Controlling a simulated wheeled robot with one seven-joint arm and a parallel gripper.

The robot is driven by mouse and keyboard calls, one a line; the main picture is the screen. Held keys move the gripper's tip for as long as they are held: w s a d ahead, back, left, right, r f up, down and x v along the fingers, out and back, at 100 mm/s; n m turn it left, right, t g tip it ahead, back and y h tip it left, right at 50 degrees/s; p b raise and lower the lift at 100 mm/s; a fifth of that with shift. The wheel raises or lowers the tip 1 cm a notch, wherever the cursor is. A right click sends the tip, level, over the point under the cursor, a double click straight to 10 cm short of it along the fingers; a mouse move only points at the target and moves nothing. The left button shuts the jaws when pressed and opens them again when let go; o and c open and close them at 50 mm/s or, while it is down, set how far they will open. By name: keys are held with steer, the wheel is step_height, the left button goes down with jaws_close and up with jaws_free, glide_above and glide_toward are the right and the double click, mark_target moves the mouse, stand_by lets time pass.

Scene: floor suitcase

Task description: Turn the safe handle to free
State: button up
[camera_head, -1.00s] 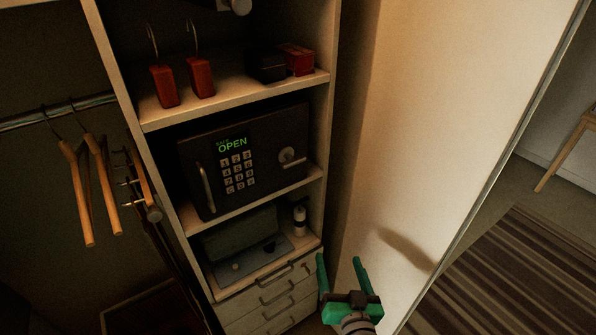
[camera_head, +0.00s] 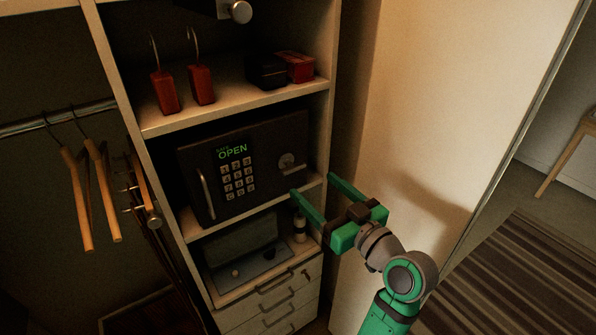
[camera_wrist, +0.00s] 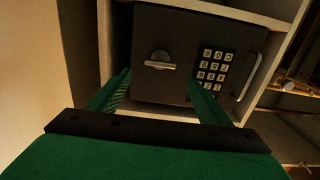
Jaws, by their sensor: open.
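The dark safe (camera_head: 243,165) sits on a middle shelf of the cabinet. Its green display (camera_head: 232,152) reads OPEN, above a keypad (camera_head: 238,178). The round safe handle (camera_head: 289,162) with its lever is on the right of the safe's front. A vertical bar (camera_head: 206,193) is on its left. In the wrist view the safe handle (camera_wrist: 159,60) shows ahead, left of the keypad, its lever roughly level. My gripper (camera_head: 312,184) is open and empty, below and to the right of the handle and apart from it. Its fingers (camera_wrist: 160,84) point toward the safe's front.
A cabinet side panel and pale door (camera_head: 400,120) stand close on the right. Red and dark boxes (camera_head: 297,66) and red tags are on the shelf above. A tray and small bottle (camera_head: 299,225) are below, over drawers (camera_head: 285,295). Wooden hangers (camera_head: 80,200) hang at left.

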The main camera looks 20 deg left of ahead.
mark_target(296, 169)
steer(key=x, duration=0.8)
steer(key=shift+w+a, duration=0.15)
steer(key=shift+a, duration=0.05)
steer(key=c, duration=1)
